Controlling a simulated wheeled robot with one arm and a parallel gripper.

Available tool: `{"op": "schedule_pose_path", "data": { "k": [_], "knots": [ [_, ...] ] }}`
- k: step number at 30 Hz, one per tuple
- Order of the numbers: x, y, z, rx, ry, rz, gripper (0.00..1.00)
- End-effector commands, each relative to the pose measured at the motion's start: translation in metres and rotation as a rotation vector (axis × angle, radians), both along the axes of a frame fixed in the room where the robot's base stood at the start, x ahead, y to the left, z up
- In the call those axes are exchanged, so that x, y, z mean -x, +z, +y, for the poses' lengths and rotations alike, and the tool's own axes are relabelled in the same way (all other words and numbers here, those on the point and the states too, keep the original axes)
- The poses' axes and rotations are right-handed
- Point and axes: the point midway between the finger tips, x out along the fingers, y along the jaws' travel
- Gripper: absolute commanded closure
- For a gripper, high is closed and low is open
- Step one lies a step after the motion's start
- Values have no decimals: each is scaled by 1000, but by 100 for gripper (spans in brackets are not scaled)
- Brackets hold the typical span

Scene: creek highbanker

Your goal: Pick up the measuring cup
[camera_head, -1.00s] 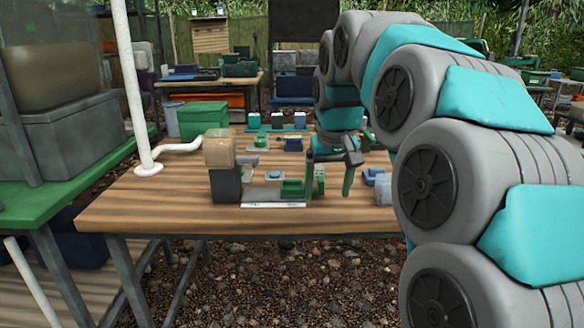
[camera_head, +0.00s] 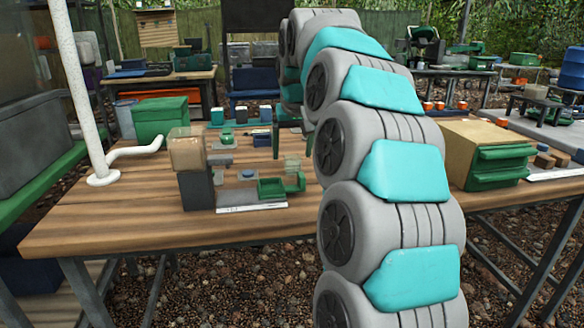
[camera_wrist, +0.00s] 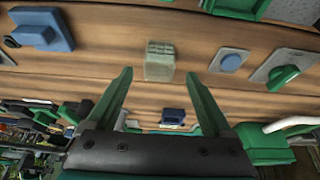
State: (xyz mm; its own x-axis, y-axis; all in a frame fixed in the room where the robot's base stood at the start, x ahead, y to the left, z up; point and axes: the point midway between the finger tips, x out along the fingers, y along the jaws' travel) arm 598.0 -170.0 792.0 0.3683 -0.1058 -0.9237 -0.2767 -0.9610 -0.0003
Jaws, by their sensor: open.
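A small translucent, pale-green cup-like object (camera_wrist: 160,62), which looks like the measuring cup, sits on the wooden table in the wrist view. My gripper (camera_wrist: 158,75) has its two green fingers spread apart, with the cup showing between and just beyond their tips. No contact shows, and the height gap cannot be told. In the head view, a clear object (camera_head: 291,163) at the right of the table's small items seems to be the same cup. Dark green fingers show just above it, partly hidden by my arm.
A blue item (camera_wrist: 231,62) lies beside the cup in the wrist view. The table's front left is clear.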

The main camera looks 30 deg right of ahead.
Motion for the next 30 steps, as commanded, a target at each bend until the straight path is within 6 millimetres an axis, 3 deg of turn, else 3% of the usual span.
{"op": "schedule_pose_path", "data": {
  "k": [7,15,30],
  "knots": [
    [-10,-34,-5,-1,0,5,15],
    [-12,-37,-5,0,0,1,16],
    [-12,-36,-5,0,1,1,72]
  ]
}}
